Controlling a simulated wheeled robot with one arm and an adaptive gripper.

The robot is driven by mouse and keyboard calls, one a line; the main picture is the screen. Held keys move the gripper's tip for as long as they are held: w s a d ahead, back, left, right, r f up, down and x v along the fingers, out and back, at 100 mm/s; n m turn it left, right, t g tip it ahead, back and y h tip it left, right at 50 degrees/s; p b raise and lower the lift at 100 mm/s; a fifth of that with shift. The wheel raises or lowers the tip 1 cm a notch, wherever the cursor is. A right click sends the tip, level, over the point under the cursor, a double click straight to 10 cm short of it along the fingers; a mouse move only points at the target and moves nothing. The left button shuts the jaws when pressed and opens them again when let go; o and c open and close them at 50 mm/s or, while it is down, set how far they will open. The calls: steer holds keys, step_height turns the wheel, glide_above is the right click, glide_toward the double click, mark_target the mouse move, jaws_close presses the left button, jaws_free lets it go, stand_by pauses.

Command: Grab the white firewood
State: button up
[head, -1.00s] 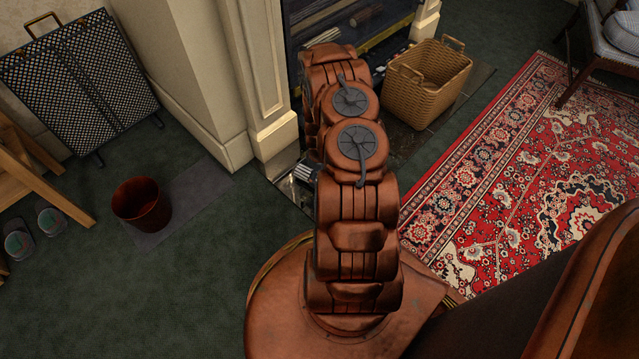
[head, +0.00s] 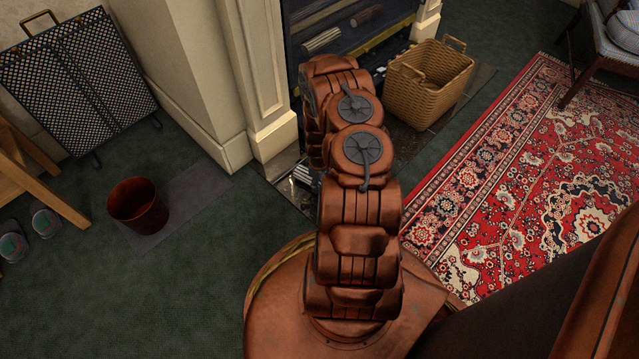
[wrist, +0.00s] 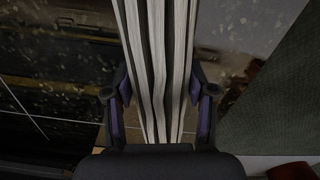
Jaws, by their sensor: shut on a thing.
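The white firewood (wrist: 158,50), pale with dark lengthwise stripes, runs upright through the middle of the wrist view. My gripper (wrist: 157,92) is shut on it, with one dark finger on each side. Its lower end is hidden behind the gripper body, and its upper end runs out of the frame. In the head view my arm hides the gripper. A small striped white piece (head: 307,179) shows just left of my arm over the hearth edge; I cannot tell if it is the held wood.
The fireplace holds pale logs (head: 321,40) behind my arm. A wicker basket (head: 430,88) stands on the hearth at right. A red-brown bucket (head: 139,205) and mesh screen (head: 80,85) are at left.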

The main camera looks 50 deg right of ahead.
steer(key=c, duration=0.6)
steer(key=shift+c, duration=0.3)
